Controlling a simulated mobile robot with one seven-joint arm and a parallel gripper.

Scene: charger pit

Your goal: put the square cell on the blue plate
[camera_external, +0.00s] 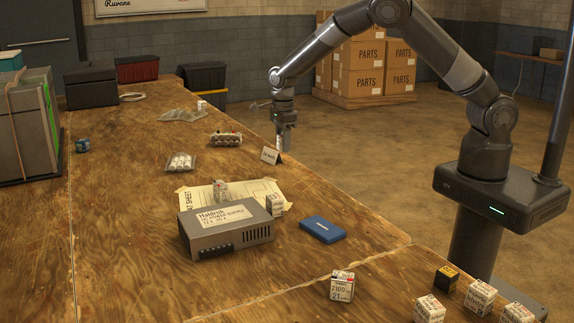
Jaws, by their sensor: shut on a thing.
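My gripper (284,135) hangs down at the table's right edge, behind a small tent card. It is shut on a small pale thing (279,141), mostly hidden by the fingers; I cannot tell whether it is the square cell. The blue plate (322,229) lies flat on the table, nearer the camera than my gripper, with nothing on it. Several white printed block-shaped cells stand about: one (342,286) at the front, one (275,205) beside the grey power supply, one (220,190) on the paper sheet. I cannot tell which is the square cell.
The grey power supply (228,229) stands left of the blue plate. The tent card (270,156) stands close to my gripper. More cells (429,309) and a dark block (446,279) stand front right. A cell pack (181,162) and holder (225,139) lie farther back.

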